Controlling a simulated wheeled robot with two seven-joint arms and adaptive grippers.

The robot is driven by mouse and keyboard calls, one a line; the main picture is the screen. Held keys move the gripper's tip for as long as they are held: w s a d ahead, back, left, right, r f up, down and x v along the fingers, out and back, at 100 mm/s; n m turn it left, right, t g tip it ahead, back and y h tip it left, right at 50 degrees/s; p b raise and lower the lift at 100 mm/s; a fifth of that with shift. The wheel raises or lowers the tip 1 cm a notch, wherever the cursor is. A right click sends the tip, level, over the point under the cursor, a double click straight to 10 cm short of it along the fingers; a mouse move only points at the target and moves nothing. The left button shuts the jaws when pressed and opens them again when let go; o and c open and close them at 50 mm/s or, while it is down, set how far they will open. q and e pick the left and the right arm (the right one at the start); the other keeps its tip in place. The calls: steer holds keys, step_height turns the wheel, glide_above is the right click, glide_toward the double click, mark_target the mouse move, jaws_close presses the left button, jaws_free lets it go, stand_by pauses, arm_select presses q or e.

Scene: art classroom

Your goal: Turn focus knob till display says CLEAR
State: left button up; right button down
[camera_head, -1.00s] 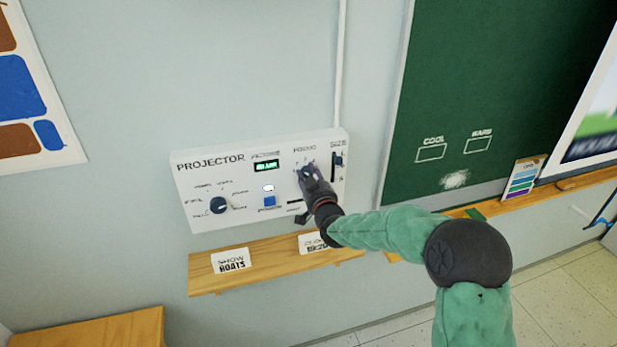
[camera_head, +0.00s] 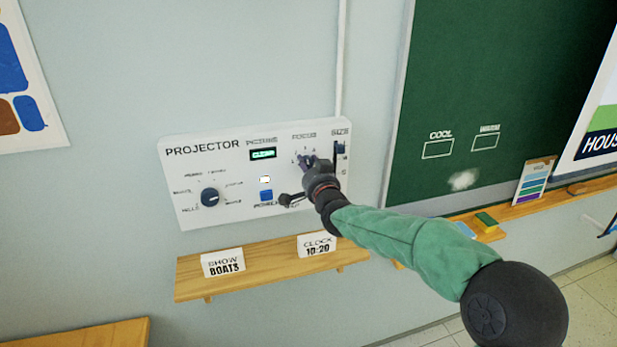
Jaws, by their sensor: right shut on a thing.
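The white projector panel (camera_head: 225,182) is fixed to the wall. Its focus knob sits under the FOCUS label at the upper right and is largely hidden by my right gripper (camera_head: 308,162). The gripper is shut on the focus knob, with my arm coming in from the lower right. A small display (camera_head: 263,154) with green lettering is at the top middle of the panel; its word is too small to read surely. My left gripper is not in view.
Another dark knob (camera_head: 210,197) is on the panel's left, with a blue button (camera_head: 266,195) near the middle and a size slider (camera_head: 340,148) at right. A wooden shelf (camera_head: 270,262) below holds a BOATS card (camera_head: 223,263) and a clock card (camera_head: 317,245). A green chalkboard (camera_head: 500,70) is at right.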

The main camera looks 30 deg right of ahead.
steer(key=shift+a+f+m+b, duration=0.15)
steer(key=shift+f+m+b, duration=0.35)
steer(key=shift+b, duration=0.05)
steer(key=c, duration=1)
jaws_free()
steer(key=shift+o, duration=0.5)
steer(key=shift+r, duration=0.25)
steer(key=shift+s+r, duration=0.1)
steer(key=v, duration=1.1)
steer(key=shift+s, duration=0.35)
